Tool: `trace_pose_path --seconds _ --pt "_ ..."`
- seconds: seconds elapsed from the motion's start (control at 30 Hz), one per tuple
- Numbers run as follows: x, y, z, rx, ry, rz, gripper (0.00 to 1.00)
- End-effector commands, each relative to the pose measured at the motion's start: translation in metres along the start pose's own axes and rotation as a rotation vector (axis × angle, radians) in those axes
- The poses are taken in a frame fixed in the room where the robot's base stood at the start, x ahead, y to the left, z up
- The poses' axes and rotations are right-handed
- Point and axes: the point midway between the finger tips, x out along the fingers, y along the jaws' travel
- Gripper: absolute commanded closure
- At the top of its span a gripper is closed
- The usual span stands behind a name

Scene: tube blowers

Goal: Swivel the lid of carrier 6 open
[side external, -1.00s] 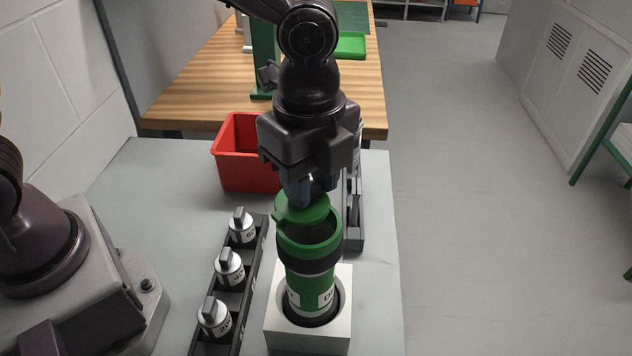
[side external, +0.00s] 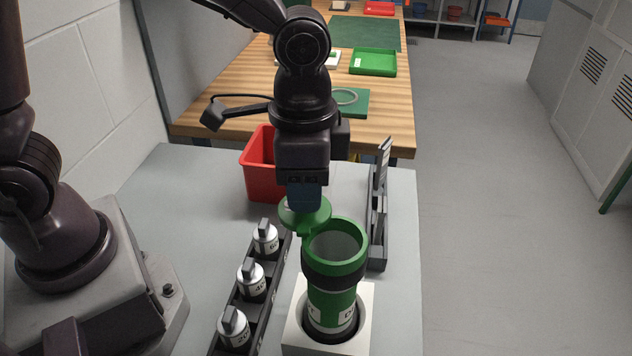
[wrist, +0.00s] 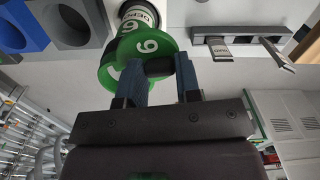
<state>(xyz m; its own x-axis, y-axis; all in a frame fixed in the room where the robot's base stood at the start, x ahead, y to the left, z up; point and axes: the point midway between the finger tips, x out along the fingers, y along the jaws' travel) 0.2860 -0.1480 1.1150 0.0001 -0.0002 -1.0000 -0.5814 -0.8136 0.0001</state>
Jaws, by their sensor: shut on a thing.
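Carrier 6 (side external: 330,290) is a green cylinder with a black band, standing upright in a white square holder (side external: 365,335). Its open top faces up in the side view. Its green lid (side external: 306,214) is swung out to the back left of the mouth, still joined at the rim. My gripper (side external: 304,206) is above the lid and shut on a part of it that the fingers hide.
A black rack (side external: 262,305) with several silver-and-black knobbed pieces (side external: 250,280) stands left of the carrier. Another dark rack (side external: 377,235) stands behind it to the right. A red bin (side external: 259,175) is at the back, before a wooden bench (side external: 390,115).

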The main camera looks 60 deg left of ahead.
Motion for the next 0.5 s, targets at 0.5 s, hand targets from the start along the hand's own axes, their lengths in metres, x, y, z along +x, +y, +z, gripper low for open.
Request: trace_pose_path --seconds 0.5 --pt "0.0 0.004 0.02 -0.425 0.001 0.0 0.93"
